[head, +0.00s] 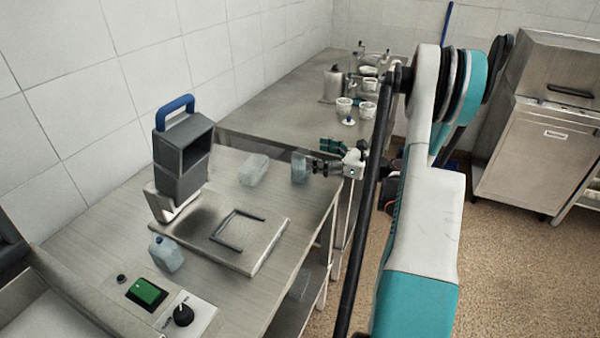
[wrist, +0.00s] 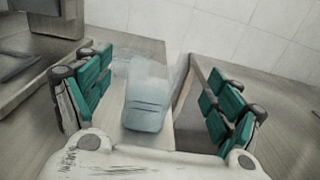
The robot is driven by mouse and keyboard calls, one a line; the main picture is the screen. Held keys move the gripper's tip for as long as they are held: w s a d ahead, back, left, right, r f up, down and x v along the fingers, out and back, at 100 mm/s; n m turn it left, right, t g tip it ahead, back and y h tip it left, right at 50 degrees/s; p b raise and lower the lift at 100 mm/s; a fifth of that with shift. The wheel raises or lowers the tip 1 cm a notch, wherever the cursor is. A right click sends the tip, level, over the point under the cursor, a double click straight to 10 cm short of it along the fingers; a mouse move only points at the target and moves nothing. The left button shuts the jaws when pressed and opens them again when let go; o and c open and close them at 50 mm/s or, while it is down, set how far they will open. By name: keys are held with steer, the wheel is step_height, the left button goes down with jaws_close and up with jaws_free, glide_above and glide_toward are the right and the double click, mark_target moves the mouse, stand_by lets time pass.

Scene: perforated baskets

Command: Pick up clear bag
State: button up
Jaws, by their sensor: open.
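A pale, translucent clear bag (head: 299,167) stands near the right edge of the table, just left of my gripper (head: 322,160). In the wrist view the bag (wrist: 147,105) lies between the two green-padded fingers of my gripper (wrist: 158,85), a little left of the middle. The fingers are spread wide, with a visible gap on both sides of it. A second similar translucent item (head: 254,169) lies further left on the table; in the wrist view a faint pale shape (wrist: 121,72) shows behind the first.
A grey machine with a blue handle (head: 175,103) stands on a metal plate (head: 190,232) left of the items. A bluish container (head: 166,254) stands in front. A green-button box (head: 147,292) is nearer. Another table holds white cups (head: 344,106) behind. A tiled wall bounds the left.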

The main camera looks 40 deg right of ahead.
mark_target(301, 152)
steer(key=w, duration=0.1)
steer(key=w+a+f+b, duration=0.1)
steer(key=w+a+b, duration=0.1)
steer(key=w, duration=0.1)
steer(key=shift+w+a+f, duration=0.1)
steer(key=shift+a+f, duration=0.1)
steer(key=shift+f, duration=0.05)
steer(key=shift+w+a+r, duration=0.1)
steer(key=shift+w+a, duration=0.05)
steer(key=shift+w, duration=0.35)
steer(key=shift+c, duration=0.2)
steer(key=c, duration=1.5)
steer(key=shift+r, duration=0.1)
steer(key=shift+c, duration=0.2)
